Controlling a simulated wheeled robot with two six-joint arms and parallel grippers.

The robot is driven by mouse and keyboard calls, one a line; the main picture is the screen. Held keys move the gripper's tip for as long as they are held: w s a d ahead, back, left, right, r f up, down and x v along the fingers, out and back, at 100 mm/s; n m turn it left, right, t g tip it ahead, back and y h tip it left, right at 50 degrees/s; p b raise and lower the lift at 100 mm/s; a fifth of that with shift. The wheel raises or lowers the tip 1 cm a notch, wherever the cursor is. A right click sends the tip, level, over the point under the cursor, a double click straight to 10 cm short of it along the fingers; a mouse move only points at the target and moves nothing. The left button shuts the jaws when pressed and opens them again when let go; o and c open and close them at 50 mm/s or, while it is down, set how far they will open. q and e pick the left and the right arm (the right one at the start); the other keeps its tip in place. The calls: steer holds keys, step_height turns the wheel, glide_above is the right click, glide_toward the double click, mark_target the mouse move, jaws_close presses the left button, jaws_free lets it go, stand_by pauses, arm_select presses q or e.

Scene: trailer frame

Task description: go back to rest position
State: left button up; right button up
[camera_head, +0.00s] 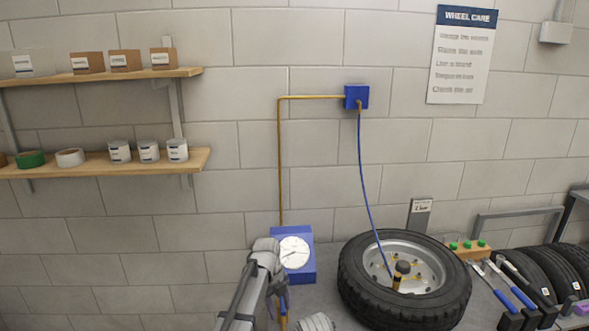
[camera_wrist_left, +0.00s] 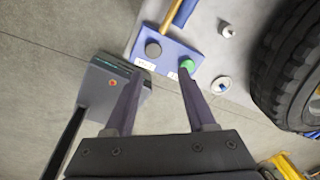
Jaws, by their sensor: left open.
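My left gripper (camera_head: 281,303) hangs in front of the blue gauge box (camera_head: 304,262) in the head view, partly hidden by its own arm. In the left wrist view my left gripper (camera_wrist_left: 160,80) has its two dark fingers apart with nothing between them. Past the fingertips is a blue panel (camera_wrist_left: 180,48) with a black knob (camera_wrist_left: 153,49) and a green button (camera_wrist_left: 187,66). The fingers look close to the panel, but I cannot tell whether they touch it. My right gripper is in neither view.
A tyre on its rim (camera_head: 405,281) lies right of the gauge box, with a blue hose (camera_head: 364,180) running to it from a wall box (camera_head: 356,97). Tools (camera_head: 510,285) and more tyres (camera_head: 562,268) are at the right. Shelves (camera_head: 105,160) hang at the left.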

arm_select(q)
steer(key=s+a+n+y, duration=0.1)
steer(key=s+n+y, duration=0.1)
steer(key=s+n, duration=2.2)
steer(key=shift+s+n+y, duration=0.3)
steer(key=shift+s+y, duration=0.1)
steer(key=shift+s, duration=0.7)
